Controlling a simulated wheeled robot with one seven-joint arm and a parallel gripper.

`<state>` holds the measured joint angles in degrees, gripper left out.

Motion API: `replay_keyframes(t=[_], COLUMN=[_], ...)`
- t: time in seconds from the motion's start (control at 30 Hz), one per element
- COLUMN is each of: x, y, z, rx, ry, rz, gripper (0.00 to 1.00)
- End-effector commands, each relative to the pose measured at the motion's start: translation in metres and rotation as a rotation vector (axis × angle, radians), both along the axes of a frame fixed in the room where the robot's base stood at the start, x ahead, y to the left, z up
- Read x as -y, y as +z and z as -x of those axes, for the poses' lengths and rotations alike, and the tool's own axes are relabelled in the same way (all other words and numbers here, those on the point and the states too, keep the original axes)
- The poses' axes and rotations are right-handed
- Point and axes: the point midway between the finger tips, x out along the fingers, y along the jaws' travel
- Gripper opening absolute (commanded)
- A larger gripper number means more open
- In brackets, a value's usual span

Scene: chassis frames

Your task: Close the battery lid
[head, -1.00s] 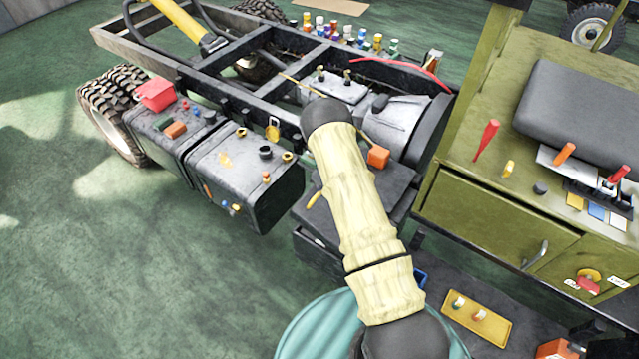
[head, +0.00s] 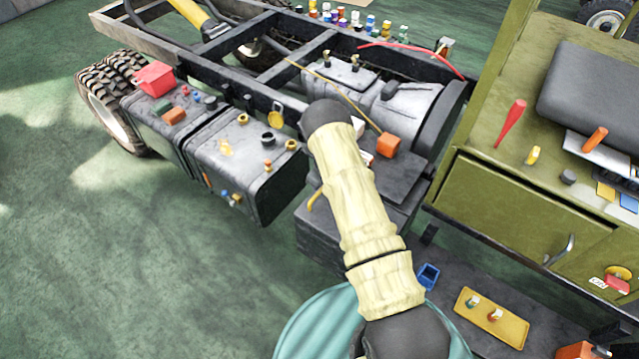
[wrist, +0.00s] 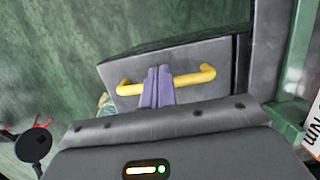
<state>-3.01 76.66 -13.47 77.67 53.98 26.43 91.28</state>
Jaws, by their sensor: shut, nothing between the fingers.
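The battery box (head: 340,236) is a dark grey box beside the truck frame in the head view, partly behind my arm. Its dark lid (head: 400,177) lies on top, with a yellow handle (head: 314,201) at its left edge. Whether the lid is fully down cannot be told. In the wrist view the yellow handle (wrist: 196,78) runs across a grey panel (wrist: 215,57). My gripper (wrist: 158,72) shows two purple fingers, shut and empty, overlapping the middle of the handle; contact cannot be told. The head view hides the gripper behind my arm.
A dark tank (head: 240,170) with caps stands left of the battery box. An olive cabinet (head: 500,210) stands at the right. A yellow tray (head: 492,317) and a blue bin (head: 428,277) lie at the lower right. Green floor (head: 90,260) at the left is clear.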

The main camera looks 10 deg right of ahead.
Motion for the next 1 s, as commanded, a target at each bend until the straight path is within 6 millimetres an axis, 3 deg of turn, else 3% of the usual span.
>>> replay_keyframes(t=[0.37, 0.7, 0.77, 1.0], x=[0.000, 0.006, 0.002, -0.012], y=[0.004, 0.047, 0.047, 0.080], z=[0.000, 0.004, -0.002, -0.020], rx=[0.000, 0.000, 0.003, 0.005], ry=[0.000, -0.003, 0.002, 0.001], rz=[0.000, -0.001, 0.001, 0.001], gripper=[0.00, 0.00, 0.00, 0.00])
